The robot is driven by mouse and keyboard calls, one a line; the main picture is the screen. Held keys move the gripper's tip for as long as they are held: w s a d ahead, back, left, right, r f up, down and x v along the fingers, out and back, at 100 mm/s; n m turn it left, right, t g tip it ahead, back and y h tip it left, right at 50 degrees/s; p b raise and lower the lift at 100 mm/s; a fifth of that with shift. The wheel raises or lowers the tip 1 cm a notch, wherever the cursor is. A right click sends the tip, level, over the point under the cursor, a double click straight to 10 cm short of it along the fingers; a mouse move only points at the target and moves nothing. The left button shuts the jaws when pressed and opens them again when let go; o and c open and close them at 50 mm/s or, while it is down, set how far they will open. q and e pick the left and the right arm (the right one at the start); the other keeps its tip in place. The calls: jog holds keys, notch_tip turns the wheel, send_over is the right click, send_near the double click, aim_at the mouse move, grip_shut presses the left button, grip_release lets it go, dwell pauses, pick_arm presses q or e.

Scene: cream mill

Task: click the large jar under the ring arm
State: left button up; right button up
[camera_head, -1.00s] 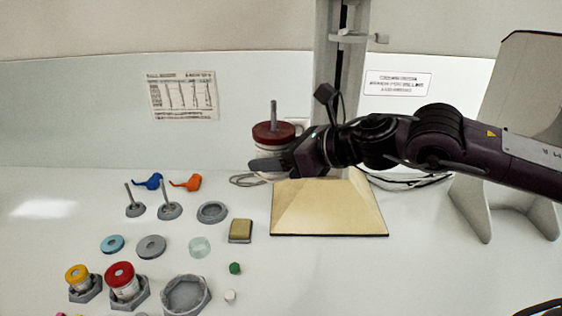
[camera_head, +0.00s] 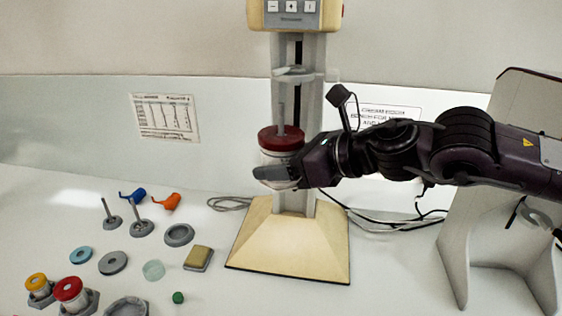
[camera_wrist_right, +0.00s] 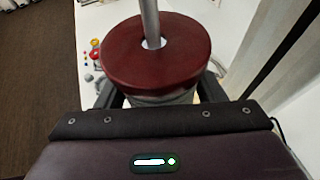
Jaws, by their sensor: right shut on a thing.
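The large jar (camera_head: 277,158) is white with a dark red lid (camera_head: 274,142) and a grey shaft (camera_head: 281,116) standing up from the lid's middle. My right gripper (camera_head: 277,178) is shut on the jar's body and holds it upright in front of the mill's column. The lid also fills the upper middle of the right wrist view (camera_wrist_right: 157,62). The ring arm (camera_head: 296,73) juts from the column above the shaft, with a visible gap between them. The gripper hides part of the jar's lower body. My left gripper is out of view.
The mill's cream base (camera_head: 290,250) stands below the jar. To the left lie small jars in grey holders (camera_head: 70,290), discs, stirrers and a sponge (camera_head: 199,258). Cables (camera_head: 385,218) run behind the base. A grey stand (camera_head: 490,200) is at right.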

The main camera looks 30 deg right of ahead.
jog(key=w+d+p, duration=0.6)
jog(key=w+p, duration=0.1)
jog(key=p, duration=0.1)
jog(key=shift+w+d+r+p, duration=0.25)
jog(key=shift+w+r+p, duration=0.05)
jog(key=shift+w+p, duration=0.1)
